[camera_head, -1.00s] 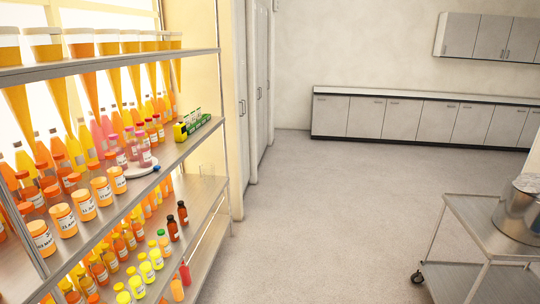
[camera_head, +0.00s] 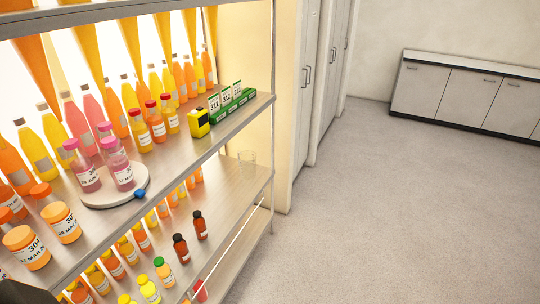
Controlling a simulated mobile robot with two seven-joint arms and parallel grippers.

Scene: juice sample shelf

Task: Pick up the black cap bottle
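Two small brown bottles with dark, nearly black caps stand upright on the lower shelf. One brown bottle (camera_head: 181,249) is nearer and the other brown bottle (camera_head: 200,226) is just behind it to the right. I cannot tell from the frames which one the task names. Neither of my grippers can be made out. A dark shape cuts into the bottom left corner, too little of it to identify.
The upper shelf (camera_head: 228,133) holds many juice bottles, orange-capped jars (camera_head: 26,247) and a round white plate (camera_head: 135,190) with pink-capped bottles. A green box (camera_head: 232,107) sits at its right end. The floor (camera_head: 370,210) at right is clear.

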